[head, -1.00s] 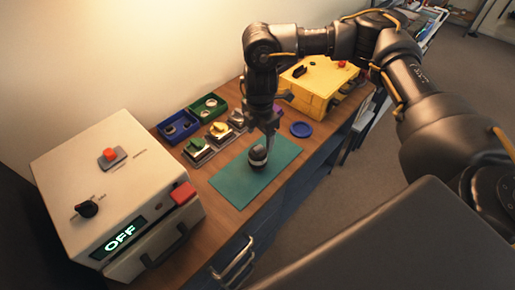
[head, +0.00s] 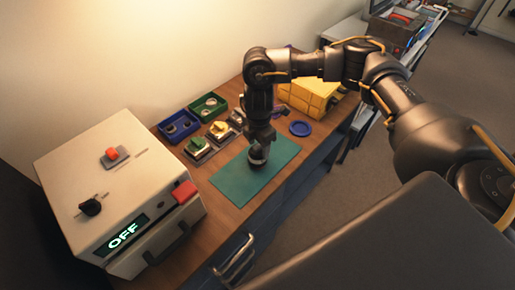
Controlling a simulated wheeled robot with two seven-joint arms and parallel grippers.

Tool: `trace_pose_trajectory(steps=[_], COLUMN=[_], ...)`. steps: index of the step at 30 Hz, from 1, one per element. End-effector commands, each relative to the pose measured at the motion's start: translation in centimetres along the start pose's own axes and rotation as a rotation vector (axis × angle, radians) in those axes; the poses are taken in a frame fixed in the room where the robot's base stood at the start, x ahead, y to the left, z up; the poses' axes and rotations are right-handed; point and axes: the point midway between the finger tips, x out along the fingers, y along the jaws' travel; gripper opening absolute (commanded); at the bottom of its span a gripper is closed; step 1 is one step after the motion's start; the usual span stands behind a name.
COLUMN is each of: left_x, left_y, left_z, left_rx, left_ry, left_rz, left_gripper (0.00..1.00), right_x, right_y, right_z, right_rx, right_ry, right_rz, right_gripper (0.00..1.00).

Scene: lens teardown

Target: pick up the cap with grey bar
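A dark round lens part with a pale band (head: 257,160) stands on the teal mat (head: 235,186). My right gripper (head: 260,149) points down right over it; whether its fingers touch or grip the part is too small and dark to tell. Behind the mat's left end stand small holders with a green-topped piece (head: 198,145), a yellow-topped piece (head: 219,128) and a greyish piece (head: 237,116), partly hidden by my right arm. I cannot tell for certain which piece is the cap with grey bar. My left gripper is not in view.
A white box (head: 75,160) with an OFF display stands at the left. A blue bin (head: 168,138) and a green bin (head: 216,116) hold small parts by the wall. A blue ring dish (head: 300,129) and a yellow box (head: 300,99) lie right. The mat's front is bare.

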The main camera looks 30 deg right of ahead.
Motion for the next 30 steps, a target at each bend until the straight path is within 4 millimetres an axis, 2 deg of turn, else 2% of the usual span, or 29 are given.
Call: trace_pose_trajectory(steps=[1,7,20,26,30], left_x=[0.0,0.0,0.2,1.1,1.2], left_y=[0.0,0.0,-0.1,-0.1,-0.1], left_z=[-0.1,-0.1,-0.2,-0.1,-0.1], left_rx=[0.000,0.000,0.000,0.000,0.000], left_ry=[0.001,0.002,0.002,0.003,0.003], left_rz=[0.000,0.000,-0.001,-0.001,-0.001], left_gripper=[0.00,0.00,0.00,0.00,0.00], right_x=[0.0,0.0,-0.7,-3.2,-6.4], right_y=[0.0,0.0,0.1,0.1,-2.2], right_z=[0.0,0.0,0.0,0.0,-1.3], right_rx=[0.000,0.000,-0.001,-0.003,-0.009], right_ry=[0.000,0.000,0.000,-0.002,-0.001], right_rz=[0.000,0.000,0.003,0.007,0.008], right_gripper=[0.51,0.26,0.26,0.26,0.26])
